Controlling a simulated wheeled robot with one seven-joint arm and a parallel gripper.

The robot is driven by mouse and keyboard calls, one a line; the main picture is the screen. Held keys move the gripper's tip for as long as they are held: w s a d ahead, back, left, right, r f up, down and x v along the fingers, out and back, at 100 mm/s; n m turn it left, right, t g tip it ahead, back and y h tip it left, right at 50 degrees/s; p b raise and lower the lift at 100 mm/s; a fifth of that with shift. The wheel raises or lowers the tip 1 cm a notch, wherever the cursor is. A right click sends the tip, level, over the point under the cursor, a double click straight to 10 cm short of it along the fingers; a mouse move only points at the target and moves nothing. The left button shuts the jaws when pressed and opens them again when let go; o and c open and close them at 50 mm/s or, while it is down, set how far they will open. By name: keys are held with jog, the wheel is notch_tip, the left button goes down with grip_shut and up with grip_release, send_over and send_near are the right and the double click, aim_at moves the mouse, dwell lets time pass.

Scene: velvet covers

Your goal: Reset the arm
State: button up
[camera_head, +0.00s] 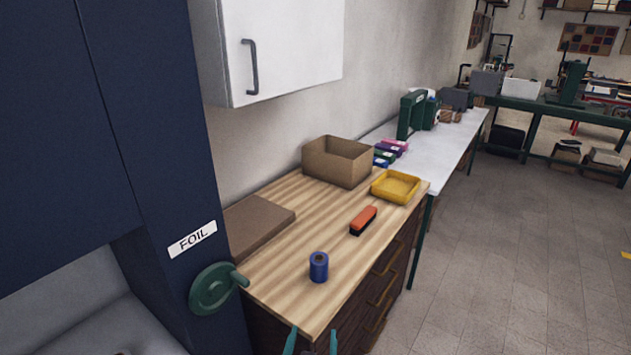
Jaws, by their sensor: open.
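My gripper (312,341) shows at the bottom edge of the head view, with two teal fingertips spread apart and nothing visible between them. It is in front of the near end of the wooden worktop (290,225). The rest of my arm is out of the picture. A blue roll (318,267) stands upright on the worktop beyond the fingertips, apart from them. An orange and black brush-like block (363,220) lies farther back on the worktop.
A yellow tray (396,187), an open cardboard box (337,161) and a brown board (255,226) lie on the worktop. A navy cabinet marked FOIL with a green handwheel (214,289) stands left. A white wall cupboard (283,50) hangs above. The floor at right is clear.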

jog(key=s+a+f+y, duration=0.1)
jog(key=s+f, duration=0.4)
jog(key=s, duration=0.4)
jog(key=s+f, duration=0.4)
jog(key=s, duration=0.5)
jog(key=s+r+t, duration=0.1)
jog(key=s, duration=0.8)
jog(key=s+d+r+n, duration=0.1)
jog(key=s+r, duration=0.1)
jog(key=s, duration=0.7)
jog(key=shift+s+d+r+t, duration=0.25)
jog(key=shift+d+t, duration=0.05)
jog(key=shift+t, duration=0.1)
